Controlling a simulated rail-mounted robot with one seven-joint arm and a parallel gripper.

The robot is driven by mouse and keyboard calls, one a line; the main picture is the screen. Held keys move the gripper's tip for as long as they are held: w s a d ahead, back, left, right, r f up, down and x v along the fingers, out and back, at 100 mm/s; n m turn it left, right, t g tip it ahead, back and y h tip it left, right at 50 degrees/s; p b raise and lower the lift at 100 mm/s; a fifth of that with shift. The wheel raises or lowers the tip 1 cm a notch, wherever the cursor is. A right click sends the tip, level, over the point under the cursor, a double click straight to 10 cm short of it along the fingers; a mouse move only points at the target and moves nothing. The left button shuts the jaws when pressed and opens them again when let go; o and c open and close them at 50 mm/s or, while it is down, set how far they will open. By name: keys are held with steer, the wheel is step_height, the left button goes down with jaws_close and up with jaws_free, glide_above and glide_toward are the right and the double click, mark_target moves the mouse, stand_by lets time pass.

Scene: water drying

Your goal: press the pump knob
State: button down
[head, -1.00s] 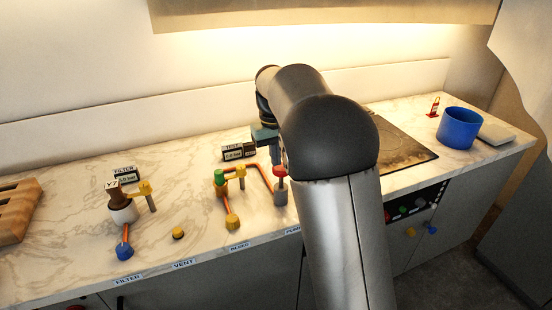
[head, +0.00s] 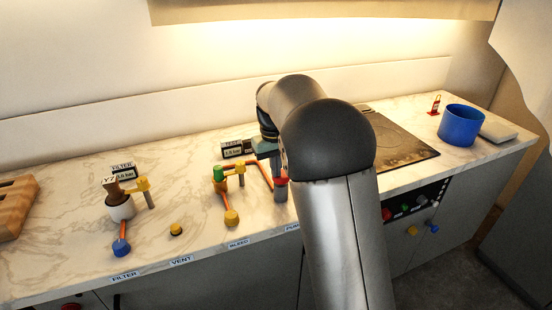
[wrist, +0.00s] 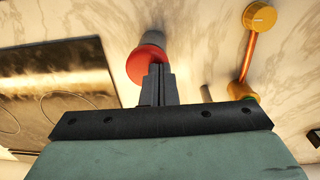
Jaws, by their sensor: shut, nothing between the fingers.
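The pump knob, a red cap (head: 281,181) on a grey cylinder, stands near the counter's front edge, left of my arm and behind a partly hidden label. My gripper (head: 276,168) points down directly over it, the fingertips at its top. In the wrist view the red knob (wrist: 146,62) shows just beyond the shut fingers (wrist: 157,72), partly covered by them. The fingertips appear to touch the cap. Nothing is held between the fingers.
Left of the knob are an orange pipe with yellow valve (head: 231,217), a TEST display (head: 233,151), a yellow button (head: 176,229) and the filter assembly (head: 121,208). A dark hob (head: 400,150) and a blue pot (head: 461,126) lie to the right.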

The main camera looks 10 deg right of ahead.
steer(key=shift+s+f, duration=0.1)
steer(key=shift+f, duration=0.25)
steer(key=shift+r+p, duration=0.45)
steer(key=shift+r, duration=0.1)
step_height(320, 180, up, 14)
steer(key=p, duration=0.1)
steer(key=shift+a+f+p, duration=0.2)
steer(key=shift+a+p, duration=0.1)
steer(key=shift+p, duration=0.05)
stand_by(0.7)
steer(key=d+r+y+p, duration=0.1)
steer(key=d+r, duration=0.3)
steer(key=shift+w+d+p, duration=0.3)
steer(key=shift+w+p, duration=0.05)
steer(key=shift+p, duration=0.05)
